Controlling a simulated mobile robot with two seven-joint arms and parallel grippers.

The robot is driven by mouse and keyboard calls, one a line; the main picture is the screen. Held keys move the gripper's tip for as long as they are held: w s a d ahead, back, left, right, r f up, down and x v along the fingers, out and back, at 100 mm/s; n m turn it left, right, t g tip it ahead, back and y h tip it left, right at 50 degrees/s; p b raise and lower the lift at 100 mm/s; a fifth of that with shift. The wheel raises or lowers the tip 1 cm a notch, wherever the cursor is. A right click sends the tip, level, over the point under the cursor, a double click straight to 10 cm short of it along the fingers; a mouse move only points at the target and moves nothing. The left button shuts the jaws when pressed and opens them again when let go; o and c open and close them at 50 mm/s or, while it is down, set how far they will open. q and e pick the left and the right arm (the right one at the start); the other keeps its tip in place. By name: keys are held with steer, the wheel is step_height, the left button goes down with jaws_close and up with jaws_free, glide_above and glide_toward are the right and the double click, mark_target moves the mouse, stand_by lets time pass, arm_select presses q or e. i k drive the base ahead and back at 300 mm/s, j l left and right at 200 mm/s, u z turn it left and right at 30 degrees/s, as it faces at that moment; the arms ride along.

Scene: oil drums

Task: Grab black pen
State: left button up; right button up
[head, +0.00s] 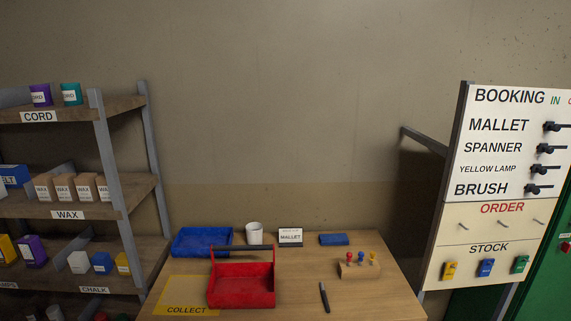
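A black pen (324,297) lies on the wooden table near its front, to the right of the red tote. It points roughly away from me and nothing covers it. Neither of my grippers shows in the head view.
On the table (370,300) stand a red tote (240,290), a blue tray (203,240), a white cup (254,233), a MALLET card (290,236), a blue block (334,239) and a wooden stand (360,270) with coloured pegs. A shelf (70,217) is left, a booking board (500,150) right.

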mark_target(323, 290)
steer(key=z, duration=0.85)
steer(key=i+j+u, duration=0.4)
steer(key=i, duration=0.1)
